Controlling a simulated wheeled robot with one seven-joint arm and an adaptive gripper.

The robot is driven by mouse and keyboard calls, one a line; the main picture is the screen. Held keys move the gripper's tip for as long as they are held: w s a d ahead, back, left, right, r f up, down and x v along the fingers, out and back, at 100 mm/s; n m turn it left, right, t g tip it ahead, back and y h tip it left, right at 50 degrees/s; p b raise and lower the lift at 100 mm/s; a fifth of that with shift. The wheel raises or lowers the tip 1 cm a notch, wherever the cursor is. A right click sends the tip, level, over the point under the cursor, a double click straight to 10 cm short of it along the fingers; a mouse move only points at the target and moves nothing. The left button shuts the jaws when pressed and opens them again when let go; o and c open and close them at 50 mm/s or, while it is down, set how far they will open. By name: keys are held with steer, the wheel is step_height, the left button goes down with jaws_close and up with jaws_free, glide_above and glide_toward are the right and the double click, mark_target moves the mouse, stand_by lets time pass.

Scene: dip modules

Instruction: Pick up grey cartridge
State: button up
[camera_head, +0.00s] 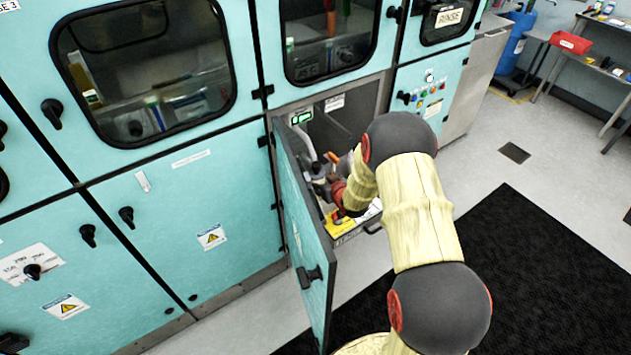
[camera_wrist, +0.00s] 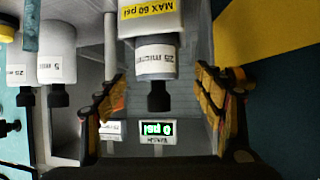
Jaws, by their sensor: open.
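In the wrist view a grey cartridge (camera_wrist: 155,62) with a "25 micron" label and a black tip is between my fingers, joined to a pale block marked "MAX 60 psi" (camera_wrist: 148,18). My gripper (camera_wrist: 160,100) is open, one finger to either side of the cartridge's black tip, with a visible gap on both sides. In the head view my arm reaches into the open lower compartment; the fingertips and the cartridge cannot be made out there.
Paler cartridges marked "25 micron" (camera_wrist: 18,70) and "5 micron" (camera_wrist: 57,65) hang at the left of the wrist view. A lit "0 psi" display (camera_wrist: 155,129) is beyond my fingers. The open teal door (camera_head: 305,235) stands left of my arm. A black mat (camera_head: 530,270) covers floor at right.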

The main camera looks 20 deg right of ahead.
mark_target(316, 176)
steer(key=b+x, duration=0.1)
steer(key=x, duration=0.4)
steer(key=shift+d+f+b, duration=0.2)
steer(key=shift+b, duration=0.15)
steer(key=shift+r, duration=0.1)
steer(key=c, duration=1.5)
